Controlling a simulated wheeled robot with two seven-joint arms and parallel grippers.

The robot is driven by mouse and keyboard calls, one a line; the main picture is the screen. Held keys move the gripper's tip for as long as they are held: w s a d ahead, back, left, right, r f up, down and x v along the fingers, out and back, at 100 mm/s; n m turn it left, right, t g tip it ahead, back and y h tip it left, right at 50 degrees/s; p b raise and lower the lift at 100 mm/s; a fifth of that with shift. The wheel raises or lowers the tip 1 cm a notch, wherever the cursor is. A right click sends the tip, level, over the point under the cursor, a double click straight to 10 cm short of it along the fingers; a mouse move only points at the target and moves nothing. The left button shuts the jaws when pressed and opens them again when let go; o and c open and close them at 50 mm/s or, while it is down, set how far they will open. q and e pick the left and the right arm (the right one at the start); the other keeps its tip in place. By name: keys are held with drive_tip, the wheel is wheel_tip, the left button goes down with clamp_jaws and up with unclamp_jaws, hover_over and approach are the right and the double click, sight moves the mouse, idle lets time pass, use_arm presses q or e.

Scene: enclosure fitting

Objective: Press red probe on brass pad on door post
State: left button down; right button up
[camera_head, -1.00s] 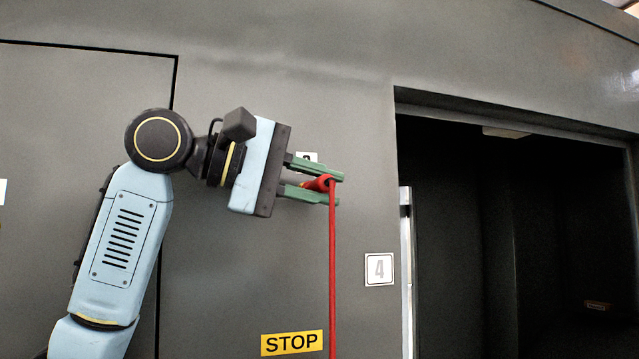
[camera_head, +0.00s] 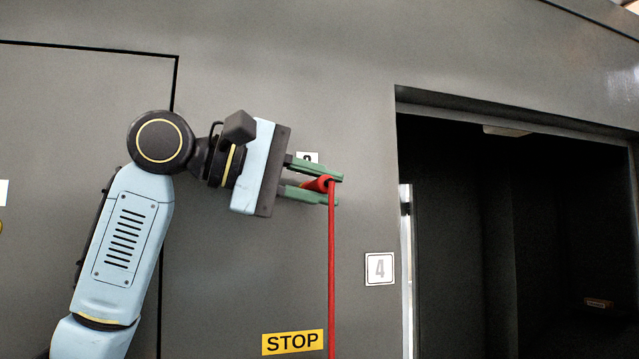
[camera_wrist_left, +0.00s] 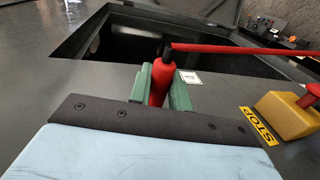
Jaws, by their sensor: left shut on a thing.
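My left gripper (camera_head: 338,189) has green fingers shut on the red probe (camera_head: 318,184), in front of the grey wall left of the dark doorway. A red cable (camera_head: 332,270) hangs straight down from the probe in the head view. In the left wrist view the red probe (camera_wrist_left: 161,80) stands between the green fingers (camera_wrist_left: 160,88), with a dark end and the red cable (camera_wrist_left: 225,49) running off to the right. I cannot make out a brass pad in either view. My right gripper is not in view.
The doorway (camera_head: 460,220) is open and dark. A yellow box with a red knob (camera_wrist_left: 289,112) stands out at right in the wrist view.

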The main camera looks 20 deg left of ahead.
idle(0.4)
use_arm(q)
drive_tip(key=shift+s+d+b, duration=0.35)
drive_tip(key=shift+s, duration=0.2)
drive_tip(key=shift+s+d+b, duration=0.2)
drive_tip(key=shift+s+d, duration=0.3)
drive_tip(key=shift+s, duration=0.25)
drive_tip(key=shift+s+d+b, duration=0.2)
drive_tip(key=shift+s+d, duration=0.35)
drive_tip(key=shift+s, duration=0.25)
drive_tip(key=shift+s+d+b, duration=0.2)
drive_tip(key=shift+s+d, duration=0.3)
drive_tip(key=shift+s, duration=0.25)
